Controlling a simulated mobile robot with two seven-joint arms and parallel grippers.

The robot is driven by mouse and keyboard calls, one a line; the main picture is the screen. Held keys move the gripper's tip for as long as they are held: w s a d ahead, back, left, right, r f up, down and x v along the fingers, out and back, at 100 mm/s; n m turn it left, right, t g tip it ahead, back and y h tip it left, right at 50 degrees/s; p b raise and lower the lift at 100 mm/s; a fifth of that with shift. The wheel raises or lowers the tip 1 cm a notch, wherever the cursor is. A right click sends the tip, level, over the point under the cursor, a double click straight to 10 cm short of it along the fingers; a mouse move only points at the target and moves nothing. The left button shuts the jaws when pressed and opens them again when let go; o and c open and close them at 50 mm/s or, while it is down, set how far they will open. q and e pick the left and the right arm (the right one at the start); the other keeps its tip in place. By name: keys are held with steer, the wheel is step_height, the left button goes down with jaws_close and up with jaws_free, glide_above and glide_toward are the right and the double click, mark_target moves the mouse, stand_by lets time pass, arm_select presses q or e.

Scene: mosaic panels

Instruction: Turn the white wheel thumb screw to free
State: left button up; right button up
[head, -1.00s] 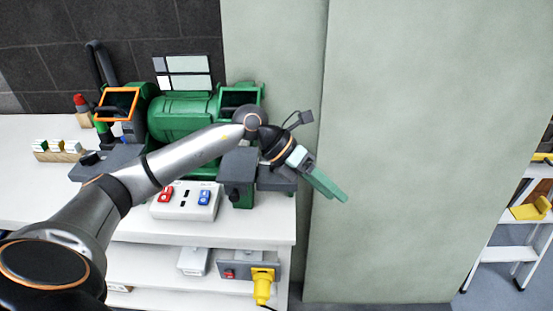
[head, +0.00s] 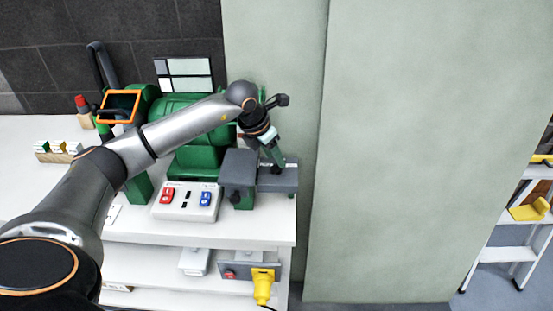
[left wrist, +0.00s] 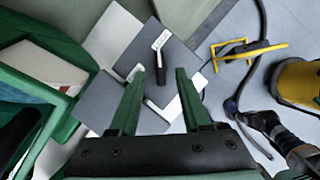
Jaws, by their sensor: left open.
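The green bench grinder (head: 195,160) stands on the white bench, partly hidden by my left arm. A grey plate (head: 280,180) sticks out at its right end, beside a grey block (head: 238,168). My left gripper (head: 275,160) points down just above this plate. In the left wrist view, its two green fingers (left wrist: 158,92) are open and apart. A small dark upright piece with a white tag, apparently the thumb screw (left wrist: 161,68), shows between the fingertips over grey plates (left wrist: 172,62). I cannot tell whether a finger touches it. My right gripper is not in view.
A white switch box (head: 185,212) with red and blue switches sits at the bench front. A pale green wall panel (head: 420,130) stands to the right. A stepladder (head: 515,240) is at far right.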

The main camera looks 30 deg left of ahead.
mark_target(278, 168)
arm_select(q)
steer(key=shift+x, duration=1.5)
steer(key=shift+c, duration=0.2)
jaws_close()
